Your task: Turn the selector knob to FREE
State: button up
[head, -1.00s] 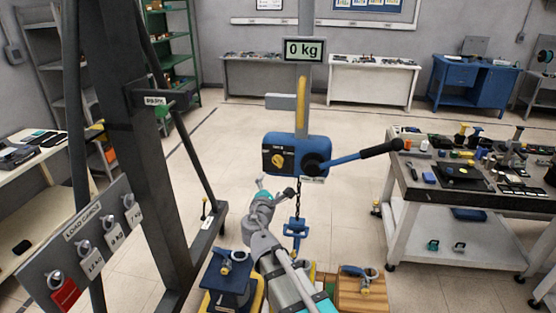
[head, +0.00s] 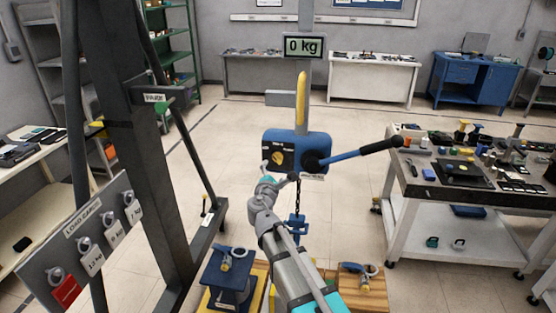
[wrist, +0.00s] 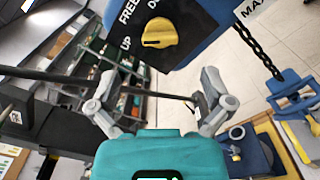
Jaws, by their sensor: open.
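The yellow selector knob (head: 278,157) is on the black face plate of the blue hoist box (head: 313,145). In the wrist view the knob (wrist: 160,33) sits beside white lettering reading FREE, UP and a partly hidden word starting DO. A dark mark shows on the knob's left side; I cannot tell which setting it marks. My gripper (head: 279,173) is open just below and in front of the knob.
A black lever with a blue arm (head: 355,153) sticks out right of the box. A chain with a blue hook block (head: 297,226) hangs below. A dark frame post (head: 130,130) with a load-card board (head: 90,235) stands left. A tool-covered cart (head: 470,200) stands right.

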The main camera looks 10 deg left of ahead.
aim_at(278, 160)
jog(key=shift+w+a, duration=0.2)
jog(key=shift+w, duration=3.8)
jog(key=c, duration=1.1)
jog(key=shift+c, duration=0.2)
jog(key=shift+m, duration=0.5)
jog(key=m, duration=0.3)
jog(key=shift+f, duration=0.1)
jog(key=shift+f+m, duration=0.1)
jog(key=shift+m, duration=1.9)
